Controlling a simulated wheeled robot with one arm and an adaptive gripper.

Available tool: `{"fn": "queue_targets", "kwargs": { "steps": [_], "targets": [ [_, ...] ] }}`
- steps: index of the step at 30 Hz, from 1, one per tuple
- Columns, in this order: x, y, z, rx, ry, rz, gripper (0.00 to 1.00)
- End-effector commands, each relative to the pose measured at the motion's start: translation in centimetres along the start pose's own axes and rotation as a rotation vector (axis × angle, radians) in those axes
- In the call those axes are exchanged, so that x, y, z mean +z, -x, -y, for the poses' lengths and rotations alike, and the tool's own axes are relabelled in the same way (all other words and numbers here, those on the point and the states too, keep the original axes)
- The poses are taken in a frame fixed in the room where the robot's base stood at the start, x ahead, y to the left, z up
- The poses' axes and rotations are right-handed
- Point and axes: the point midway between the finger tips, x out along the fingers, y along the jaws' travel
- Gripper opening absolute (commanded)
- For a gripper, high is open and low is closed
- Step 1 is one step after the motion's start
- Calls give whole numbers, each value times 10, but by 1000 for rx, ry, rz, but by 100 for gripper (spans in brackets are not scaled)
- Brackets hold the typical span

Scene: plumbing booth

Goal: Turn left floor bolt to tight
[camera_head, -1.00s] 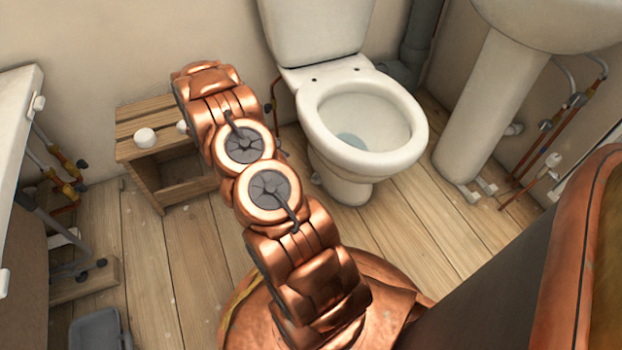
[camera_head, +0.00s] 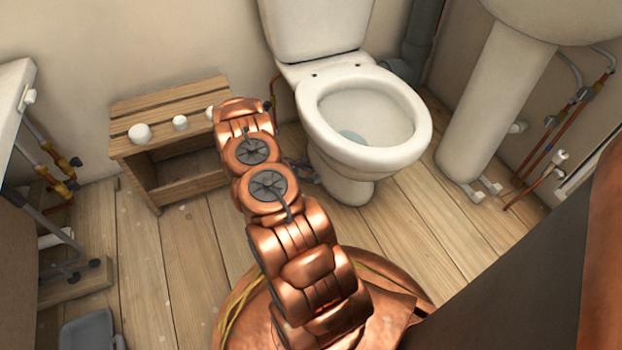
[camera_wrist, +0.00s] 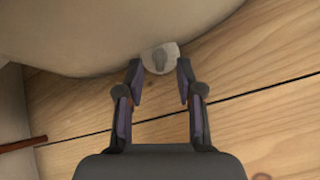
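The left floor bolt (camera_wrist: 160,58) shows in the wrist view as a pale round cap with a darker grey knob, at the foot of the toilet base (camera_wrist: 110,35). My gripper (camera_wrist: 160,66) is open, with its two dark fingers apart. The bolt lies between and just past the fingertips; I cannot tell whether they touch it. In the head view the toilet (camera_head: 350,180) stands at the centre back. Dark parts of my gripper show low at its left side, mostly hidden behind my copper arm, and the bolt is not clearly visible there.
A wooden stool (camera_head: 170,105) with white round items on top stands left of my arm. A basin pedestal (camera_head: 495,110) and copper pipes (camera_head: 575,110) are at the right. Pipework (camera_head: 45,160) and a grey tray (camera_head: 88,330) are at the left. Floorboards between are clear.

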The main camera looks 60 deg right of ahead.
Motion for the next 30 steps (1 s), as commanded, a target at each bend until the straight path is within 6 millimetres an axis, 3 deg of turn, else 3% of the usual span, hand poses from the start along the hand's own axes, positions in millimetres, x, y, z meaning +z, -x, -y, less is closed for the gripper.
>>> {"fn": "queue_targets", "kwargs": {
  "steps": [6,16,27,30],
  "targets": [
    [-1,-20,0,0,0,-1,36],
    [0,-22,0,0,1,-1,36],
    [0,-22,0,0,1,-1,0],
    [0,-22,0,0,1,-1,0]
  ]
}}
